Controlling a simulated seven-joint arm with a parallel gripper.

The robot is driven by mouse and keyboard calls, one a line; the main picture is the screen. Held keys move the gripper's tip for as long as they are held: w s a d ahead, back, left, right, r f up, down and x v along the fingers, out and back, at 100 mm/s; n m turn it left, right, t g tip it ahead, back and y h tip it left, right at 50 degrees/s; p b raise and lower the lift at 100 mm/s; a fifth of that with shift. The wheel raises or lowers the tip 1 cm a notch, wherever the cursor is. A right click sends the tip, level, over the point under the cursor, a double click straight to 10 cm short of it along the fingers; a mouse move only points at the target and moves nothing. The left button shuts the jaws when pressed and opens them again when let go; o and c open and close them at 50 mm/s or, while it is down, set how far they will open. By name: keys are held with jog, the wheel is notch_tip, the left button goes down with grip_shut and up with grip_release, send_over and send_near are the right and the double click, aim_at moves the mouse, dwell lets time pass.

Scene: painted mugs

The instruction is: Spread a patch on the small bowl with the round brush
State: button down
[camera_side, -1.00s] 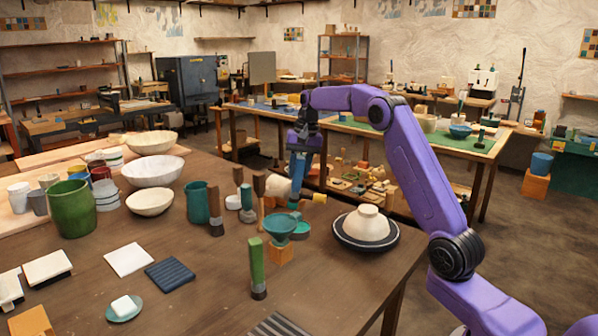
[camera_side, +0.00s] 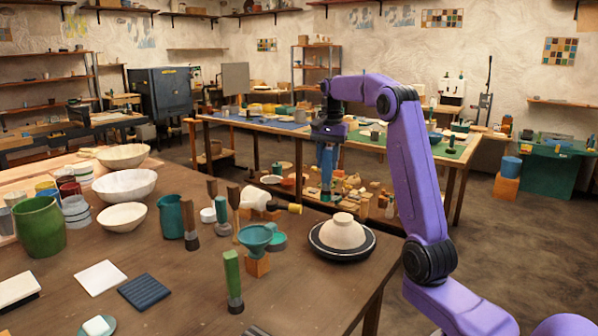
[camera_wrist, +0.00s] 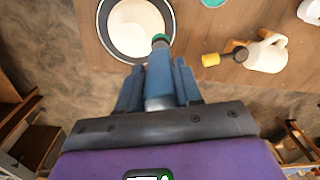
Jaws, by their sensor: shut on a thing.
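My gripper (camera_side: 327,155) is shut on the round brush (camera_side: 326,190), held upright with its end down. In the wrist view the brush's teal end (camera_wrist: 160,40) shows ahead of my gripper's fingers (camera_wrist: 158,85). The small cream bowl (camera_side: 343,233) sits upside down, foot ring up, on a round black-rimmed wheel (camera_side: 318,247). It also shows in the wrist view (camera_wrist: 138,18), cut by the top edge. The brush end is above and apart from it, near its rim in that view. No patch of colour shows on the bowl's visible side.
Several upright-handled tools, including a green one (camera_side: 232,275), stand left. Table edge runs right of the wheel.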

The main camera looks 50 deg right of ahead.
jog(key=shift+m, duration=0.7)
jog(key=s, duration=0.1)
jog(key=s+d+r, duration=0.1)
jog(key=s, duration=0.1)
jog(key=shift+s+d+r, duration=0.15)
jog(key=shift+s+d, duration=0.15)
jog(key=shift+s+d+f, duration=0.15)
jog(key=shift+s+f, duration=0.6)
jog(key=shift+f, duration=0.25)
jog(key=shift+s+d+f, duration=0.15)
jog(key=shift+s+f, duration=0.6)
jog(key=shift+f, duration=0.25)
jog(key=shift+f, duration=0.35)
